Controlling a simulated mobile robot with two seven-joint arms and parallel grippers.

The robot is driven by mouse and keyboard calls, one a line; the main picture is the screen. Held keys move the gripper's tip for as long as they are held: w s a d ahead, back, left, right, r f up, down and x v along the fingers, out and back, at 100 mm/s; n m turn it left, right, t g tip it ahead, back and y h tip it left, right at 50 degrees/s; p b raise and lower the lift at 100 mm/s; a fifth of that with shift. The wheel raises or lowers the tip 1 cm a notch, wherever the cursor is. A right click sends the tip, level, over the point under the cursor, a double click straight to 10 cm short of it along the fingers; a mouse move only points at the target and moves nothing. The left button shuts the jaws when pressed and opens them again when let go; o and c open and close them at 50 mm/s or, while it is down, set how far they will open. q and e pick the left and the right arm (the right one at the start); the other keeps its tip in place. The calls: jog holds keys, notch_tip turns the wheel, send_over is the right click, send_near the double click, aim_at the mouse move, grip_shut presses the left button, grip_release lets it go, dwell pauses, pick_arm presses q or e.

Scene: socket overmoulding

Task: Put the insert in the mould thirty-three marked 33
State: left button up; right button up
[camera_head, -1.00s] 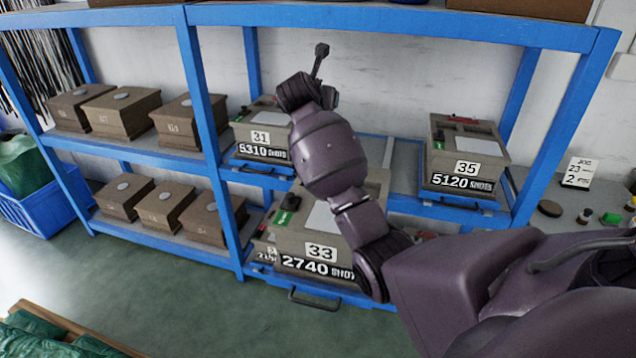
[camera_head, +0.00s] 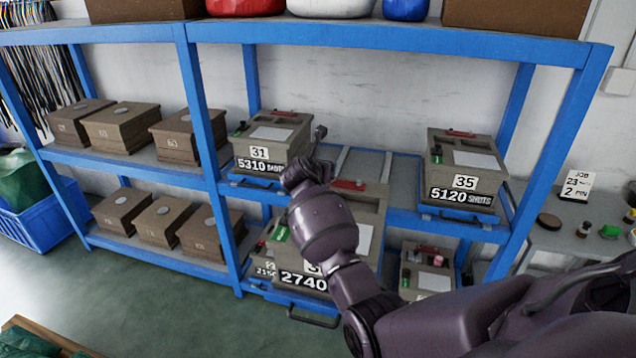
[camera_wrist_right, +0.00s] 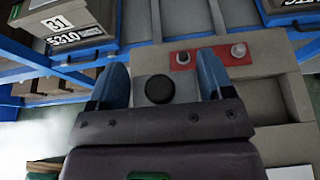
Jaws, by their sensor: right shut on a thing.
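The mould marked 33 (camera_head: 378,206) sits on the lower shelf under tray 31's right side. My arm covers part of its number plate; 2740 shows below. It has a red strip (camera_head: 349,185), a green tag and a pale sheet. In the right wrist view that red strip (camera_wrist_right: 211,56) carries two pegs, just beyond my fingers. My right gripper (camera_wrist_right: 163,64) is shut on the insert, a pale grey piece with a black round top (camera_wrist_right: 160,90), held over the mould. Its underside and height above the mould are hidden. My left gripper is out of view.
Mould 31 (camera_head: 266,135) stands left on the upper shelf, near my right wrist. Mould 35 (camera_head: 471,160) stands to the right. Blue shelf posts (camera_head: 202,110) flank the bay. Another mould (camera_head: 428,272) sits at the lower right.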

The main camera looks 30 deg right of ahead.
jog(key=shift+f, duration=2.3)
jog(key=shift+f, duration=0.1)
jog(key=o, duration=1.4)
jog(key=shift+f, duration=0.1)
jog(key=shift+s+a+r, duration=0.35)
jog(key=v, duration=1.1)
